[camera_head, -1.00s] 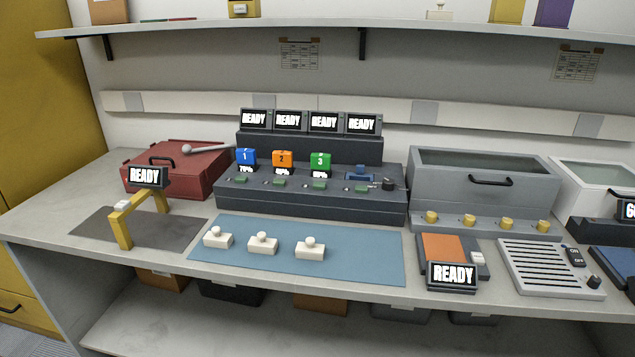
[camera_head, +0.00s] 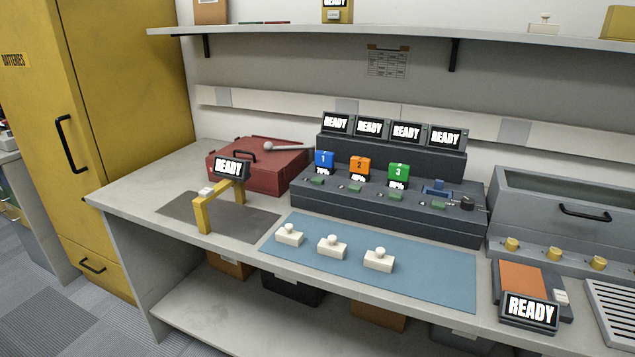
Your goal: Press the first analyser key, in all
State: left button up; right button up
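A dark grey console (camera_head: 378,205) stands on the bench at the middle right. Several small screens on its back read READY, the leftmost screen (camera_head: 336,123) among them. A row of green keys runs along its front step; the leftmost green key (camera_head: 317,181) is below a blue block marked 1 (camera_head: 324,159). An orange block marked 2 (camera_head: 359,166) and a green block marked 3 (camera_head: 398,173) stand beside it. A device with an orange pad (camera_head: 520,277), a white key (camera_head: 561,297) and a READY screen (camera_head: 529,311) sits at the right. No label says which is the analyser. Neither gripper shows.
Several white knobbed blocks, one in the middle (camera_head: 332,246), stand on a blue mat (camera_head: 430,272). A yellow arch (camera_head: 203,214) with a READY screen stands on a dark mat (camera_head: 258,222). A red case (camera_head: 280,176) is behind it. A yellow cabinet (camera_head: 130,110) stands left.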

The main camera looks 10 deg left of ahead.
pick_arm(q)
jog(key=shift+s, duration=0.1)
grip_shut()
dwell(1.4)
